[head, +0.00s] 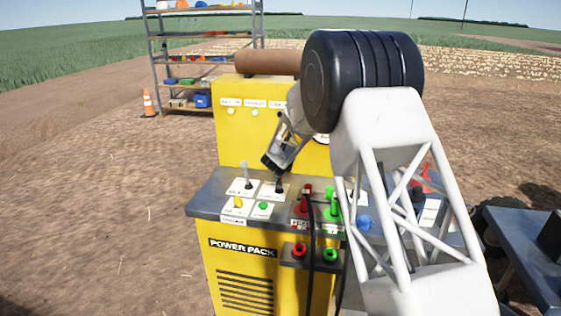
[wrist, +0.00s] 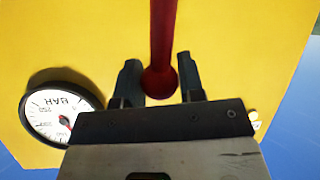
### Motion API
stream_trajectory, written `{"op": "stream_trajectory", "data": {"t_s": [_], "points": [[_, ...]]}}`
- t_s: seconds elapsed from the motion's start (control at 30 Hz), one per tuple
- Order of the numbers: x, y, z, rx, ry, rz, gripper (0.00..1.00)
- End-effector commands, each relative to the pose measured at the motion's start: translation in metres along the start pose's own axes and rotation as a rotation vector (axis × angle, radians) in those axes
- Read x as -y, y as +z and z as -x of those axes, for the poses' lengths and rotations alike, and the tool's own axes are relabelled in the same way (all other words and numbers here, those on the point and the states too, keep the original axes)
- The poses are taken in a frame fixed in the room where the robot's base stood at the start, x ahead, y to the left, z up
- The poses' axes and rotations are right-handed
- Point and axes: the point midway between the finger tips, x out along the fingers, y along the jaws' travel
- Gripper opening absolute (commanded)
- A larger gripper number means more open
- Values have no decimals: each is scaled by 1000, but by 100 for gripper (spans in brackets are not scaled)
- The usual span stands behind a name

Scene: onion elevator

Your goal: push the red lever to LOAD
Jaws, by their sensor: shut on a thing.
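My gripper (head: 270,162) is over the left part of the power pack's grey top panel (head: 207,201) in the head view. In the wrist view the red lever (wrist: 163,40) runs down from the top edge to a round red knob, which sits between the two fingers of my gripper (wrist: 160,86). The fingers are closed on the knob from both sides. In the head view the held lever cannot be made out clearly at my gripper. I cannot read a LOAD mark in either view.
A grey-tipped lever (head: 245,174) stands left of my gripper. A green button (head: 263,206), green lever (head: 335,204) and red fittings are to the right and front. A pressure gauge (wrist: 59,114) is on the yellow panel. My arm hides much of the right side.

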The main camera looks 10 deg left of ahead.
Motion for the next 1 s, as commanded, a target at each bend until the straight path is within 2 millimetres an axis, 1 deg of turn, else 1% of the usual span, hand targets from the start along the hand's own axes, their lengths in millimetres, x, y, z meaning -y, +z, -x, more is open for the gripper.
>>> {"op": "stream_trajectory", "data": {"t_s": [0.2, 0.6, 0.63, 0.7, 0.77, 0.8, 1.0], "points": [[-2, -1, -7, 0, 1, 0, 0], [-2, -1, -8, 0, 1, 0, 0], [-2, -1, -8, 0, 1, 0, 38], [-2, -1, -8, 0, 1, 0, 49], [-2, -1, -8, 0, 1, 0, 58], [-2, -1, -8, 0, 1, 0, 60], [-2, -1, -8, 0, 0, 0, 60]]}}
